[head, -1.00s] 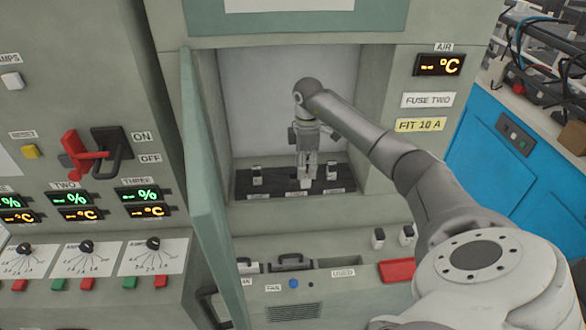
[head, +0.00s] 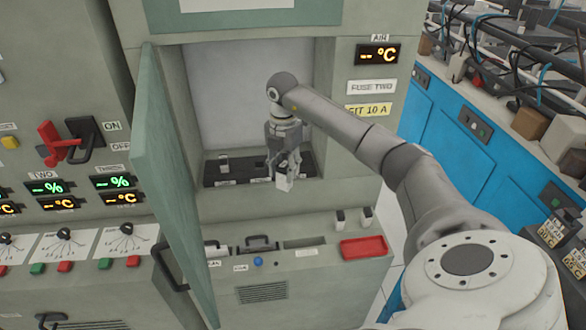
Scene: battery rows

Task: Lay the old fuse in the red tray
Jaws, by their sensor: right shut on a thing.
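My right gripper (head: 284,168) reaches into the open recess of the cabinet and points down. It is shut on a small white fuse (head: 285,184), held in front of the black fuse block (head: 240,176). The gripper hides part of the block. The red tray (head: 363,247) lies on the ledge below, to the right of the gripper, and looks empty. My left gripper is not in view.
The green cabinet door (head: 172,185) stands open left of my gripper. Another fuse (head: 223,163) sits at the block's left. Two small white fuses (head: 340,215) (head: 367,212) stand behind the tray. A black-handled item (head: 257,244) is on the ledge.

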